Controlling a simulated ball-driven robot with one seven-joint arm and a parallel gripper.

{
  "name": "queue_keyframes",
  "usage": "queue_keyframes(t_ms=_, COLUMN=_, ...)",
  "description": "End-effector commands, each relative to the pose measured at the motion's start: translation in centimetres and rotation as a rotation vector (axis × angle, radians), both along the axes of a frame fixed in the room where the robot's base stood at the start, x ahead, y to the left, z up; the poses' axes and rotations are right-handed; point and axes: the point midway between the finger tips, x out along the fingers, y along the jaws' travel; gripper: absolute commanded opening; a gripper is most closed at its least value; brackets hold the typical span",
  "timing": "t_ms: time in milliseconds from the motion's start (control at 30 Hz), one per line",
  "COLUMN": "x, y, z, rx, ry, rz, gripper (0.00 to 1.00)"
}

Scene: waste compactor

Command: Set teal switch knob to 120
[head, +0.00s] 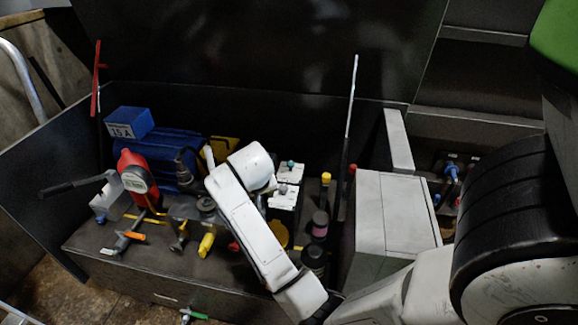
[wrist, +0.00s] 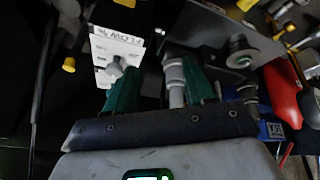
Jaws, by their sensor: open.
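The teal knob (head: 291,163) sits on the upper of two small white plates, behind my bent white arm in the head view. It is small there and its setting cannot be read. I cannot pick it out in the wrist view. A pale purple-grey knob (head: 283,188) sits on the lower plate. In the wrist view, a greyish knob (wrist: 116,67) shows on a white plate marked "FLOW %" (wrist: 103,48), beside the left finger. My gripper (wrist: 161,86) is open, its green fingers apart. A grey metal fitting (wrist: 175,80) stands between or beyond them; no contact is clear.
A red gauge (head: 136,175), a blue motor (head: 160,150) and yellow-handled valves (head: 206,245) stand left of my arm. Dark cylinders (head: 319,225) and a grey box (head: 392,220) stand right. A thin upright rod (head: 351,95) rises behind. The space around the knobs is crowded.

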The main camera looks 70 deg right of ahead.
Motion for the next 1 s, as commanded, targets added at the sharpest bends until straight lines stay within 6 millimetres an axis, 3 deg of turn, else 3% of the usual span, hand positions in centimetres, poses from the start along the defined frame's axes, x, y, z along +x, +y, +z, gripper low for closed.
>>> queue_keyframes(t_ms=33, x=0.1, y=-3.0, z=0.9, rx=0.003, ry=-0.018, rz=-0.104, gripper=0.54)
queue_keyframes(t_ms=100, x=-0.3, y=-6.3, z=2.0, rx=0.011, ry=-0.036, rz=-0.237, gripper=0.54)
queue_keyframes(t_ms=200, x=-1.1, y=-10.2, z=3.5, rx=0.028, ry=-0.060, rz=-0.399, gripper=0.54)
queue_keyframes(t_ms=333, x=-2.1, y=-13.7, z=5.1, rx=0.052, ry=-0.084, rz=-0.550, gripper=0.54)
queue_keyframes(t_ms=500, x=-2.8, y=-15.8, z=6.2, rx=0.072, ry=-0.101, rz=-0.648, gripper=0.54)
queue_keyframes(t_ms=633, x=-3.0, y=-16.4, z=5.8, rx=0.078, ry=-0.102, rz=-0.667, gripper=0.54)
queue_keyframes(t_ms=1000, x=-3.1, y=-18.6, z=0.1, rx=0.078, ry=-0.101, rz=-0.665, gripper=0.54)
